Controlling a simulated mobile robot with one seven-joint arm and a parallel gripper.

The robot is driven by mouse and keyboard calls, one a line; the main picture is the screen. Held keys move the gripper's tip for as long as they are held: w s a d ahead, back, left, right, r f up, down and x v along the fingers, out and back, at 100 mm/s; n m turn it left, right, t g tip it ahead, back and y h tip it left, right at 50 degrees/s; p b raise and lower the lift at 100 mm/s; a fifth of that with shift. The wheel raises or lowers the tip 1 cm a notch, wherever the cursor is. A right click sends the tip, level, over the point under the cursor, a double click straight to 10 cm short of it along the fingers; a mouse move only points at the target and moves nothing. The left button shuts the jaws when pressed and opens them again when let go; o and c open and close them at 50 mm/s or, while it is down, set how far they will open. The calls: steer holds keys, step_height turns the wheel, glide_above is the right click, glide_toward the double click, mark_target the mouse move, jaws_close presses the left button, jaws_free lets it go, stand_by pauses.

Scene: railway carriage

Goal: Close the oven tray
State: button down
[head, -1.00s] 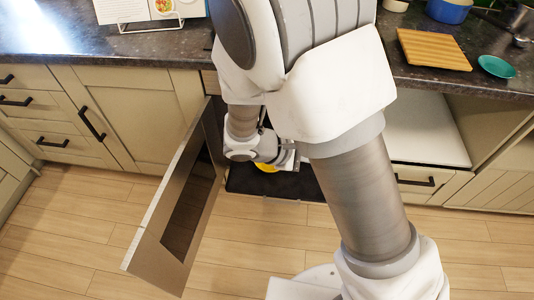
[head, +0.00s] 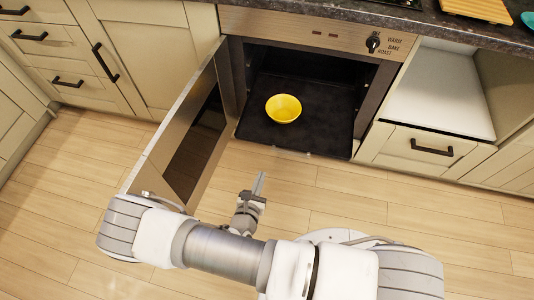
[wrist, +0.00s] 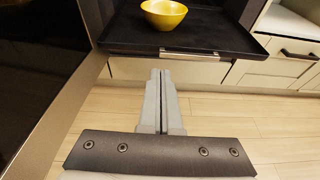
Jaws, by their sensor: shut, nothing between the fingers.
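The black oven tray (head: 325,117) lies at the bottom of the oven opening, its front edge near the oven's front. In the wrist view the tray (wrist: 225,38) shows a metal strip along its front edge. A yellow bowl (head: 283,108) sits on the tray, also in the wrist view (wrist: 164,13). My gripper (head: 260,183) is shut and empty, in front of the tray and apart from it in the head view. In the wrist view my gripper's fingers (wrist: 161,74) point toward the tray's front edge.
The oven door (head: 183,135) stands wide open on the left, beside my arm. A control knob (head: 373,42) is on the panel above. A drawer with a black handle (head: 432,147) is right of the oven. The wooden floor in front is mostly clear.

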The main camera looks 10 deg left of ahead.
steer(key=b, duration=0.4)
glide_toward(271, 144)
steer(key=x, duration=0.5)
steer(key=shift+w+d+f, duration=0.1)
steer(key=shift+d, duration=0.05)
steer(key=shift+w, duration=0.6)
